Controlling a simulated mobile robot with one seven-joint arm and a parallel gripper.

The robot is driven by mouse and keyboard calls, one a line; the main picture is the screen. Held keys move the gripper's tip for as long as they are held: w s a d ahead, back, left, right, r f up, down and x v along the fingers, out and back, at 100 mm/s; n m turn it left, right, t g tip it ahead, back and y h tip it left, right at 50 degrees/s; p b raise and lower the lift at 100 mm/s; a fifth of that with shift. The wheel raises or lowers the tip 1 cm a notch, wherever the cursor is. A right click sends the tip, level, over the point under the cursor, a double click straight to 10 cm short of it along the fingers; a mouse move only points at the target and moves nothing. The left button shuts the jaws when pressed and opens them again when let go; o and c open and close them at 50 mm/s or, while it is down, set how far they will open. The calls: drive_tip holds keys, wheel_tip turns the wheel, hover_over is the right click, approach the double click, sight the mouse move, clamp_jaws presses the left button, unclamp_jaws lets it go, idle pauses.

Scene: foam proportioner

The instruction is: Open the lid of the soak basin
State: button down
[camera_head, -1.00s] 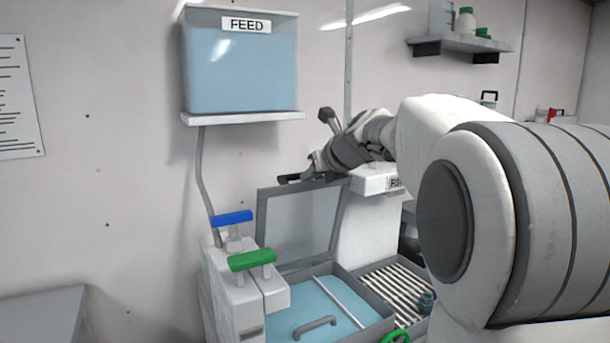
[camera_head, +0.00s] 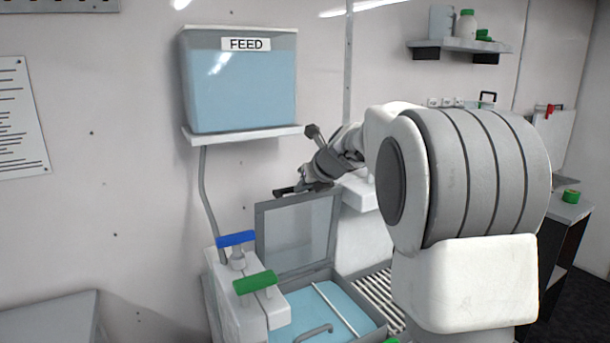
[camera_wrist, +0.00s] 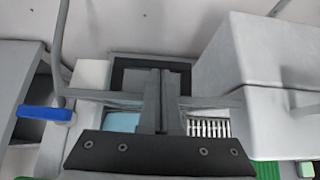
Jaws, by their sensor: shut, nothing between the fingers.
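The soak basin (camera_head: 373,333) holds pale blue liquid and has a grey rim. Its grey-framed, clear lid (camera_head: 297,235) stands steeply raised at the back edge, so the basin is uncovered. A grey bar handle (camera_head: 314,332) shows over the liquid. My gripper (camera_head: 288,190) is at the top edge of the raised lid; whether it touches the lid cannot be told. In the wrist view my gripper's fingers (camera_wrist: 161,102) are together with nothing between them. A grey bar, likely the lid's edge, crosses behind them.
A blue T-handle (camera_head: 236,239) and a green T-handle (camera_head: 255,282) stand left of the basin. The FEED tank (camera_head: 240,90) sits on a wall shelf above. A slatted rack (camera_head: 378,288) lies right of the basin. A grey surface (camera_head: 48,325) is at lower left.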

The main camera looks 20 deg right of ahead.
drive_tip(key=shift+w+a+r+g+p, duration=0.15)
drive_tip(key=shift+w+p, duration=0.4)
drive_tip(key=shift+p, duration=0.85)
drive_tip(key=shift+w+a+r+g+p, duration=0.1)
drive_tip(key=shift+w+g+p, duration=0.3)
drive_tip(key=shift+p, duration=1)
drive_tip(key=shift+w+a+r+g+p, duration=0.1)
drive_tip(key=shift+w+p, duration=0.55)
drive_tip(key=shift+p, duration=0.75)
drive_tip(key=w+p, duration=0.2)
drive_tip(key=w+f+p, duration=0.1)
drive_tip(key=shift+w+a, duration=0.1)
drive_tip(key=shift+a, duration=0.3)
